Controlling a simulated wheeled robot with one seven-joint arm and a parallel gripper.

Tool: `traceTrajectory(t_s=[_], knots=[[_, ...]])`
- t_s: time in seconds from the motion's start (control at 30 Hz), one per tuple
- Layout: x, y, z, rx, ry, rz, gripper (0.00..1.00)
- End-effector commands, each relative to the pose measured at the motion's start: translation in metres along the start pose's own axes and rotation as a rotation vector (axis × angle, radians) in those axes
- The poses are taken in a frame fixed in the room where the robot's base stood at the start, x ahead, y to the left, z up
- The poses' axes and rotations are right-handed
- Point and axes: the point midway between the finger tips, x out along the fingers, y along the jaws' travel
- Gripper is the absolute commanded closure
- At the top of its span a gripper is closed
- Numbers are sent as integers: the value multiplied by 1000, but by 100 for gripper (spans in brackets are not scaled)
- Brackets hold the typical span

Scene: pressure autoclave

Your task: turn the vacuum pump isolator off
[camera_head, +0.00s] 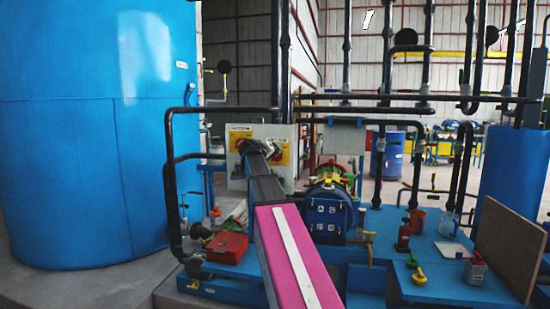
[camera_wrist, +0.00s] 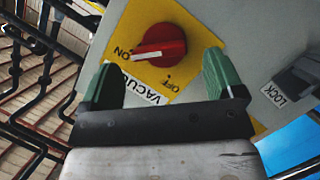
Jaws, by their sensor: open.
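In the wrist view the vacuum pump isolator is a red rotary knob (camera_wrist: 161,45) on a yellow plate (camera_wrist: 190,22) marked ON and OFF. The knob's grip bar lies roughly level in the picture, one end towards ON. A partly covered label below reads "VACUU". My gripper (camera_wrist: 160,74) is open, its green fingers to the left and right of the knob, apart from it in the picture. Whether the tips reach the knob in depth I cannot tell. In the head view my gripper (camera_head: 260,148) is in front of the pale control panel (camera_head: 287,184) and hides the knob.
A dark switch (camera_wrist: 298,80) with a LOCK label is right of the yellow plate. Black pipes (camera_head: 172,190) run left of the panel. A blue motor-like unit (camera_head: 328,218) stands right of my arm. A large blue tank (camera_head: 70,140) fills the left.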

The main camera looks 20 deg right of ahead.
Motion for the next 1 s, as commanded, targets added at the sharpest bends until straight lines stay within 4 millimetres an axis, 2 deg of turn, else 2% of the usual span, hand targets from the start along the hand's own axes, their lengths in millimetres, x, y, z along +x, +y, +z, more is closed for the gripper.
traceTrajectory(t_s=[0.03, 0.2, 0.6, 0.63, 0.77, 1.0], knots=[[9, 0, -1, 0, 0, 0, 13], [27, 0, 0, 0, -1, 0, 13], [33, -1, 0, 0, 0, -1, 13], [33, -1, 0, 0, 0, -1, 16], [33, 0, 0, 0, 0, -1, 58], [33, 0, 0, -6, 0, 2, 60]])
